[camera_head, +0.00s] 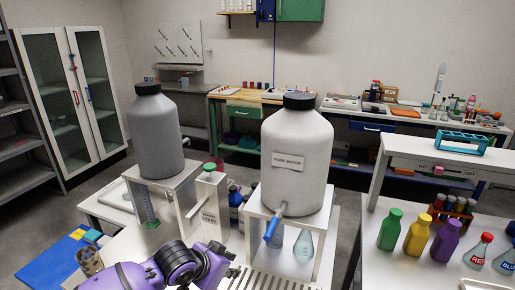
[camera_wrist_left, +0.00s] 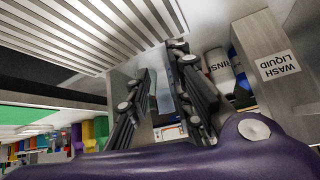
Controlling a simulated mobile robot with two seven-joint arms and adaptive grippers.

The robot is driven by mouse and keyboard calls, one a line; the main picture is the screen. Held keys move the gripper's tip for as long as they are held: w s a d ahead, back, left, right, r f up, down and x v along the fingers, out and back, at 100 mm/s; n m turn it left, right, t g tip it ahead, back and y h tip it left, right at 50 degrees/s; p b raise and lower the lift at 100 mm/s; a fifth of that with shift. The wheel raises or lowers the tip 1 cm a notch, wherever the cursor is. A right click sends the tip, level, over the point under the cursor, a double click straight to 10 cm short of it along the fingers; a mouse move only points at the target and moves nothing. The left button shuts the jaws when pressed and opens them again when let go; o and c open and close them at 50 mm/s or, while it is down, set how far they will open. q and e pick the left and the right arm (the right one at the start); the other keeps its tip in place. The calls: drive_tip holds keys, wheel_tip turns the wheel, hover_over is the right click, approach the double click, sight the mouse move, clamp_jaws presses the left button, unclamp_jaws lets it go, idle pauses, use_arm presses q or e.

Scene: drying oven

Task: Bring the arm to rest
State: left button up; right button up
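My left arm, purple and dark grey, enters at the bottom left of the head view. The left gripper (camera_head: 222,262) is at its end, small and partly hidden by the wrist, low in front of the white stands. In the left wrist view the two dark fingers of this gripper (camera_wrist_left: 160,68) are apart, with a clear gap and nothing held between them. My right gripper is in neither view.
A grey jug (camera_head: 155,132) and a white "PURE WATER" jug (camera_head: 297,155) stand on white stands close ahead. A slatted rack (camera_head: 262,278) lies just right of the gripper. Green, yellow and purple bottles (camera_head: 445,240) stand on the right table. A beaker (camera_head: 88,262) is at left.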

use_arm(q)
drive_tip(key=s+a+f+n+y, duration=0.1)
drive_tip(key=s+a+f, duration=0.3)
drive_tip(key=s, duration=0.8)
drive_tip(key=s+a+f+n+t+y+p, duration=0.1)
drive_tip(key=s+a+f+n, duration=0.2)
drive_tip(key=s+f, duration=0.4)
drive_tip(key=s+a+f+n+t+y+p, duration=0.1)
drive_tip(key=s+a+f+n+y, duration=0.1)
drive_tip(key=s, duration=1.6)
wheel_tip(320, 180, down, 4)
drive_tip(key=a+n, duration=0.1)
drive_tip(key=a, duration=0.1)
drive_tip(key=shift+s+a, duration=0.3)
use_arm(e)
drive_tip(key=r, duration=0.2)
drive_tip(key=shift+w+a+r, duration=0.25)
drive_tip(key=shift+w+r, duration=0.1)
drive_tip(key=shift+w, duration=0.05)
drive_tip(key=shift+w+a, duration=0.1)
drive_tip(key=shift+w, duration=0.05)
use_arm(q)
drive_tip(key=shift+r, duration=0.1)
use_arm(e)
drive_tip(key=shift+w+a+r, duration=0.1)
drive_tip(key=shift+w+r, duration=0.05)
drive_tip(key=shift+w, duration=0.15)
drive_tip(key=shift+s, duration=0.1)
